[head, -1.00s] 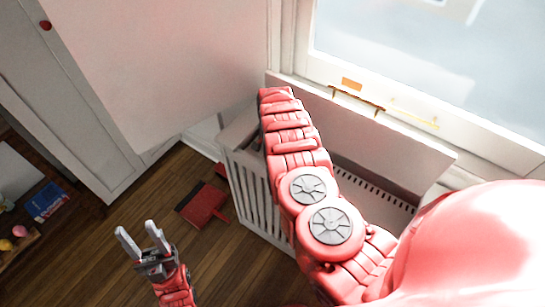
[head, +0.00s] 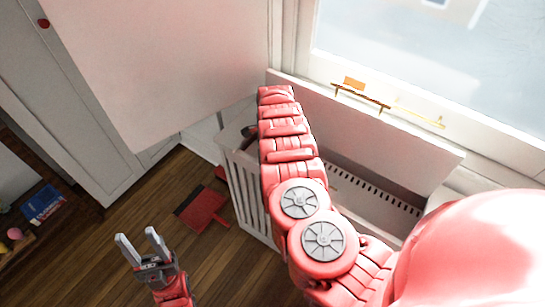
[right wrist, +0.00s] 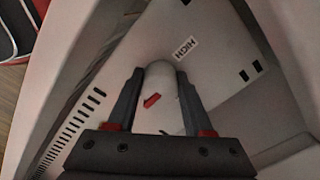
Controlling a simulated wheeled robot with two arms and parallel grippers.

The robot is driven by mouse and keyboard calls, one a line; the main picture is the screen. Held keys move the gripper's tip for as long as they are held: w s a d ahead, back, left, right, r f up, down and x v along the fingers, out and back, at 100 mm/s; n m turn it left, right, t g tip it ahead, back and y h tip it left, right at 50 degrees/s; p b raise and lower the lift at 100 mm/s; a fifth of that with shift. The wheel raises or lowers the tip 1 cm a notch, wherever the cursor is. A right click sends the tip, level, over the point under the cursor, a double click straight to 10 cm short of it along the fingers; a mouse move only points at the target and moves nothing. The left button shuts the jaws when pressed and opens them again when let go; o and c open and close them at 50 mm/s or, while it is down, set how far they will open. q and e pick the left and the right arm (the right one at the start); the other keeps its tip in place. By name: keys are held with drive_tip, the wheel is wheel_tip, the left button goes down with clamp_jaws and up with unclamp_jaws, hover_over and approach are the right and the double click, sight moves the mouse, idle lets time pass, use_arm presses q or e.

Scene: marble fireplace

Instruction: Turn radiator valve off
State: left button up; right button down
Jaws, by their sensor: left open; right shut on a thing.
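The radiator valve is a pale rounded knob (right wrist: 160,112) with a red pointer mark, set in the white radiator housing. A label reading HIGH (right wrist: 186,47) is printed beyond it, up and to the right. My right gripper (right wrist: 159,74) has a finger on each side of the knob and is shut on it. In the head view my right arm reaches down into the white radiator (head: 245,195) and hides the valve. My left gripper (head: 137,236) is open and empty above the floor, left of the radiator.
A red dustpan-like object (head: 200,208) lies on the wooden floor. A white cabinet (head: 95,170) stands at left, with a blue box (head: 44,203) near it. Housing walls closely surround my right gripper.

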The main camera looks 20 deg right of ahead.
drive_tip(key=shift+m, duration=0.3)
drive_tip(key=shift+c, duration=1.5)
unclamp_jaws()
wheel_tip(320, 180, up, 17)
drive_tip(key=shift+r, duration=0.2)
